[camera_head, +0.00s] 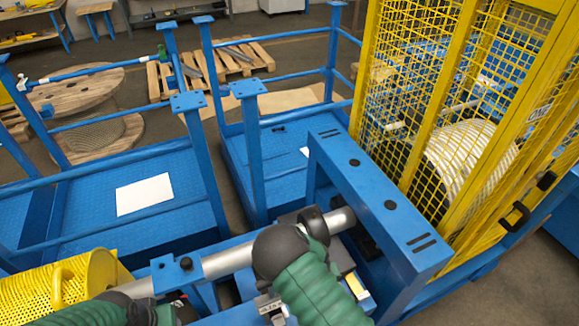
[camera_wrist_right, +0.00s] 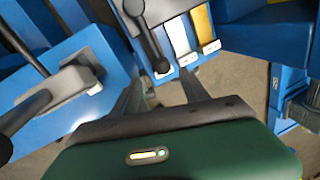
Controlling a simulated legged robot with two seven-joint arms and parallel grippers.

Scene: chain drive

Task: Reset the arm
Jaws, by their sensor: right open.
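My right arm (camera_head: 300,275), with a green sleeve and dark joints, reaches in from the bottom in the head view, over the blue machine frame. Its gripper shows in the right wrist view, where the two dark fingers (camera_wrist_right: 161,85) stand apart. A dark lever with a round black knob (camera_wrist_right: 160,65) reaches down to just beyond the fingertips, and nothing is clearly held between them. My left arm (camera_head: 70,314) shows only in part at the lower left of the head view. I cannot make out its fingers.
A blue machine beam (camera_head: 375,200) stands close to the right arm. A yellow mesh guard (camera_head: 440,110) fills the right. A grey shaft (camera_head: 228,260) and yellow perforated cover (camera_head: 60,285) lie at the front left. Blue railed platforms (camera_head: 95,215) and a wooden pallet (camera_head: 235,58) are behind.

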